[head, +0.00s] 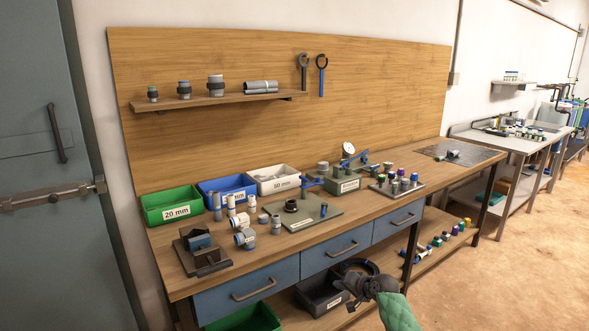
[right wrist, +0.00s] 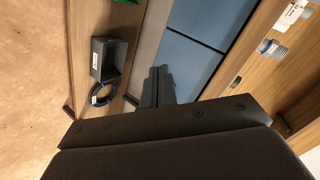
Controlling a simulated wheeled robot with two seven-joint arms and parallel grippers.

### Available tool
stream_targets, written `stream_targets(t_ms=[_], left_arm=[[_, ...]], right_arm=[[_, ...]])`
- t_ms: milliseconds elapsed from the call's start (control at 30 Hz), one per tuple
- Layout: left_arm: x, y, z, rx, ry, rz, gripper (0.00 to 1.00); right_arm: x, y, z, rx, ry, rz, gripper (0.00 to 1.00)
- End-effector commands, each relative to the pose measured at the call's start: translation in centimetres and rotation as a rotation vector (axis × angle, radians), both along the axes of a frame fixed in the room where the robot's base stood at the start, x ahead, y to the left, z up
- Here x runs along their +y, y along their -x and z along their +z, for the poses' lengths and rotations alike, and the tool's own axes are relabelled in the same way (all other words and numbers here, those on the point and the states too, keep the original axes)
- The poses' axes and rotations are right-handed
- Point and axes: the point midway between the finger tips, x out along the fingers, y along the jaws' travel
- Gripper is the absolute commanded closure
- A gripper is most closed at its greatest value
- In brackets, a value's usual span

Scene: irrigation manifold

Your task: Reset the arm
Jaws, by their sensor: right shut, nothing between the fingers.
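My right gripper (head: 347,287) is at the bottom centre of the head view, with its green-sleeved arm coming in from the bottom right. It is in front of the workbench (head: 270,252), near the drawer fronts and lower shelf. In the right wrist view the dark fingers (right wrist: 157,88) are together with nothing between them, seen against the blue drawers (right wrist: 207,45). My left gripper and arm are not in view.
On the bench are a green bin (head: 172,205), a blue bin (head: 228,188), a white bin (head: 273,179), loose fittings and a clamp block (head: 203,250). A dark bin (head: 318,296) and a black coil (right wrist: 103,94) sit on the lower shelf. Open floor lies right.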

Motion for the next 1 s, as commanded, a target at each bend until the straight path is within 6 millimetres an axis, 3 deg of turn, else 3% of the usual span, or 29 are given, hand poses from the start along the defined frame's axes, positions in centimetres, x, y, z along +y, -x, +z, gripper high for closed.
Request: stream_targets(t_ms=[267, 433, 633, 1000], left_arm=[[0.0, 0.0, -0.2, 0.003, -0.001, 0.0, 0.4], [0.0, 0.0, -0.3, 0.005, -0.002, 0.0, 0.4], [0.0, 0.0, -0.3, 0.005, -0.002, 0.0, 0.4], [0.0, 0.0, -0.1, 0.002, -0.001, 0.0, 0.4]], right_arm=[[0.6, 3.5, 5.8, -0.116, 0.363, 0.178, 1.0], [0.9, 7.6, 7.7, -0.153, 0.561, 0.259, 1.0], [0.8, 14.7, 7.5, -0.141, 0.745, 0.325, 1.0], [0.4, 29.4, 4.3, -0.033, 0.876, 0.351, 1.0]])
